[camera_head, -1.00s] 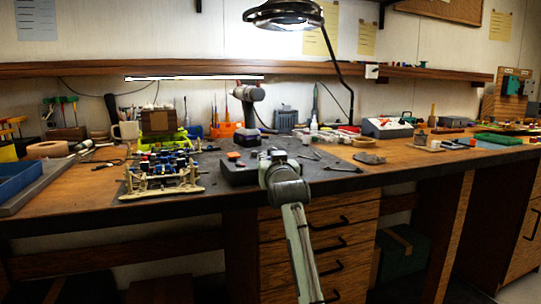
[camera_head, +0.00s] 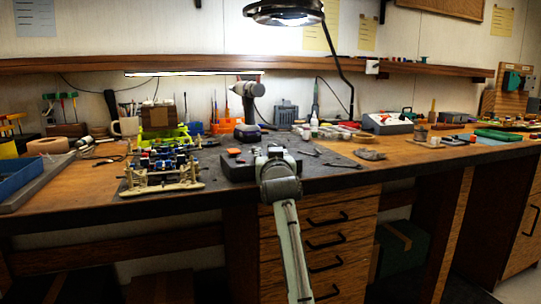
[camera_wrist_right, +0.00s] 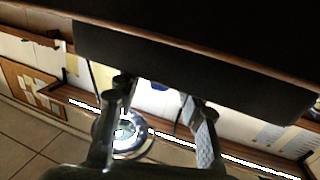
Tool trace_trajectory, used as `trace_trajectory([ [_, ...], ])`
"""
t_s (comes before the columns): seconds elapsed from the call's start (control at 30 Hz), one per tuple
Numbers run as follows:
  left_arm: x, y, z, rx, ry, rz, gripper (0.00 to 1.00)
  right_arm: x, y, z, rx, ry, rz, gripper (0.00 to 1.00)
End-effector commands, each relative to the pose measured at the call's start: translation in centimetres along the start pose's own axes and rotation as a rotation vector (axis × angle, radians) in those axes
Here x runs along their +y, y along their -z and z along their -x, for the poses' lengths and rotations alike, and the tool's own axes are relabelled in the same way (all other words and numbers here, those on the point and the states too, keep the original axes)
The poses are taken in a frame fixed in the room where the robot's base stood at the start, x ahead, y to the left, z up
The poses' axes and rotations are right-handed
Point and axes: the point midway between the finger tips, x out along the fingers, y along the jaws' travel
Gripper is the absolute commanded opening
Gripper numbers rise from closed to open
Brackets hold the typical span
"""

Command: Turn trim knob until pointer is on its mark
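A dark grey box (camera_head: 238,171) lies on the work mat at the middle of the bench, with a small orange-red part on its top left. My right arm reaches up from the bottom of the head view, and its gripper (camera_head: 276,158) is at the box's right side. In the right wrist view, my right gripper (camera_wrist_right: 156,90) has its two fingers apart, with a bright gap between them. Their tips are close to the edge of a large dark body (camera_wrist_right: 190,58). I cannot make out the trim knob, its pointer or its mark. My left gripper is not in view.
The racecar chassis (camera_head: 162,168) stands left of the box. A cordless drill (camera_head: 249,100) stands behind it. A lamp (camera_head: 284,12) hangs above. A blue tray (camera_head: 18,178) is at the far left. Small tools lie right of the box.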

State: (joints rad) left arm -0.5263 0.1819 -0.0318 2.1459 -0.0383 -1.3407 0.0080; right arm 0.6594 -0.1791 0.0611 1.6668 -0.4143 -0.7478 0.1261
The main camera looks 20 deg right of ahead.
Motion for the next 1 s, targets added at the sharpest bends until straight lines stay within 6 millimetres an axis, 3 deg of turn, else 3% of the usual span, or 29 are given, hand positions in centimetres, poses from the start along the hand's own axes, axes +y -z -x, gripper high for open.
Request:
trace_trajectory([
  [0.27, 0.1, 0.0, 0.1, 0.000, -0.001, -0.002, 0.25, 0.0, -0.1, 0.9, 0.000, 0.000, 0.000, 0.39],
  [0.7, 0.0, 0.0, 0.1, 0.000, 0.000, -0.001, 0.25, 0.0, -0.1, 9.6, 0.000, 0.000, -0.001, 0.39],
  [1.0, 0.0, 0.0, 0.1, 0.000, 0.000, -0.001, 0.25, 0.0, 0.0, 12.0, -0.001, 0.000, -0.001, 0.39],
])
